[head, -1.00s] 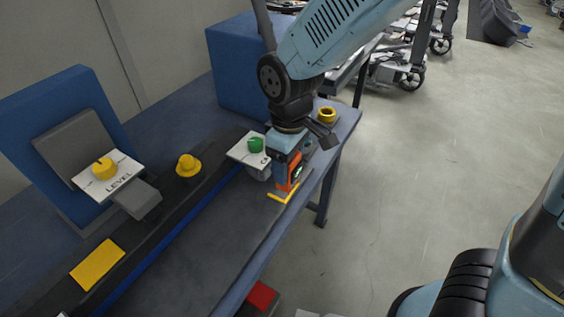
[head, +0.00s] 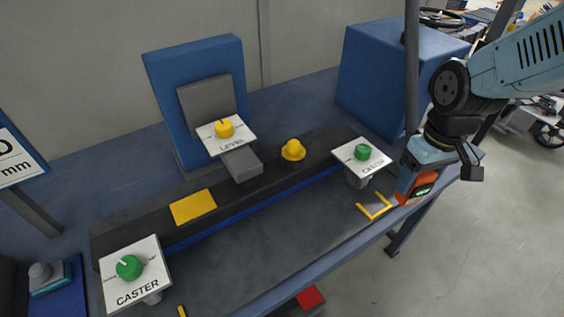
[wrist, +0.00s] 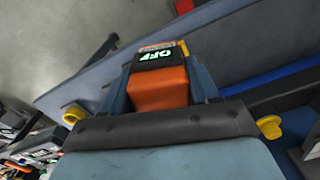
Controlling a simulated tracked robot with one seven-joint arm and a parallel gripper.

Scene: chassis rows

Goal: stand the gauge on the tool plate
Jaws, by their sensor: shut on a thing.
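The gauge (head: 417,187) is an orange block with a dark face. In the wrist view the gauge (wrist: 160,87) shows a lit green OFF. My gripper (head: 408,190) is shut on it at the bench's right end, right of the yellow corner mark (head: 376,208). In the wrist view my gripper (wrist: 162,92) has a finger on each side of it. Its underside is hidden, so I cannot tell whether it touches the bench. A dark blue plate (head: 72,299) at lower left carries a grey-teal item; I cannot tell whether it is the tool plate.
The white knob plates CASTER (head: 147,281), LEVEL (head: 235,143) and another with a green knob (head: 347,152) stand along the bench (head: 250,262). A yellow square (head: 193,206) and yellow knob (head: 293,150) lie between. A blue block (head: 385,75) is behind my gripper.

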